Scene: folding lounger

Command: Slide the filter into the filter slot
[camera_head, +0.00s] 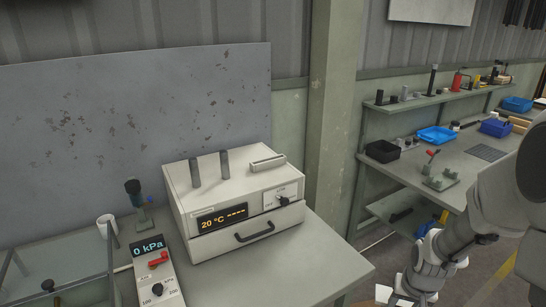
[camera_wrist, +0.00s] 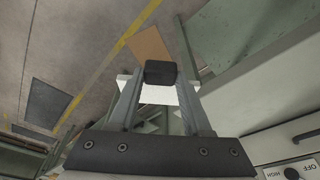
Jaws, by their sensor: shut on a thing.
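In the wrist view my gripper (camera_wrist: 160,75) is shut on the filter, whose white plate (camera_wrist: 188,95) shows behind a black block between the fingertips. A tan panel lies beyond it; I cannot tell whether it is part of the filter. In the head view the white plate (camera_head: 384,293) shows at the bottom edge, right of the bench and apart from the machine. The filter slot (camera_head: 267,162) appears to be the raised, narrow rim on top of the white machine (camera_head: 235,205), at its right. Its opening is not clear to see.
Two grey posts (camera_head: 224,164) stand on the machine's top, left of the rim. The machine has a display, a knob and a handled drawer (camera_head: 254,231). Another bench (camera_head: 430,165) stands at right.

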